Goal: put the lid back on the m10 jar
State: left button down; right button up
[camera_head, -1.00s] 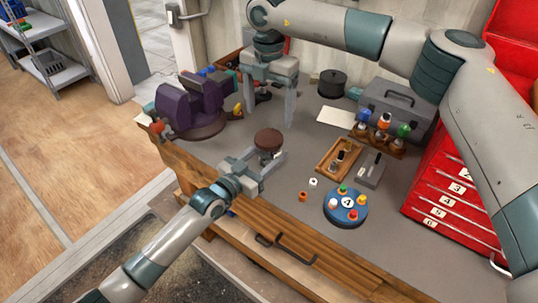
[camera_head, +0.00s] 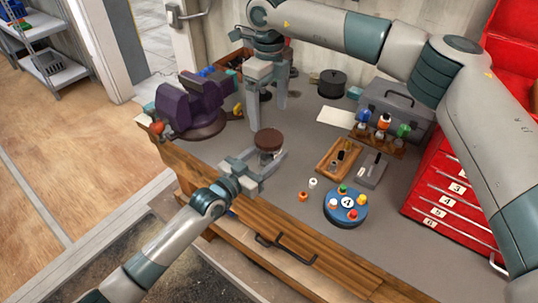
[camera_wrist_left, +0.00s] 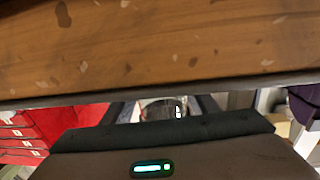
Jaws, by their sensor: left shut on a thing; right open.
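My left gripper (camera_head: 265,165) is shut on a small jar just above the bench's front part. The jar's clear body with a white label (camera_wrist_left: 178,111) shows between the fingers in the left wrist view; the label is too small to read. A brown round lid (camera_head: 269,138) sits on top of the jar in the head view; I cannot tell whether it is fully seated. My right gripper (camera_head: 268,117) is open and empty, fingers pointing down, behind and above the lid.
A purple vise (camera_head: 190,105) stands left on the bench (camera_head: 245,222). To the right are a blue round holder (camera_head: 345,219), a wooden tray (camera_head: 326,167), a grey toolbox (camera_head: 395,105) and a red drawer cabinet (camera_head: 452,190). A black tin (camera_head: 332,84) stands at the back.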

aim_at(269, 137)
jog(key=n, duration=1.1)
jog(key=shift+n, duration=0.3)
jog(key=n, duration=0.5)
jog(key=shift+n, duration=0.4)
jog(key=n, duration=0.5)
jog(key=shift+f, duration=4)
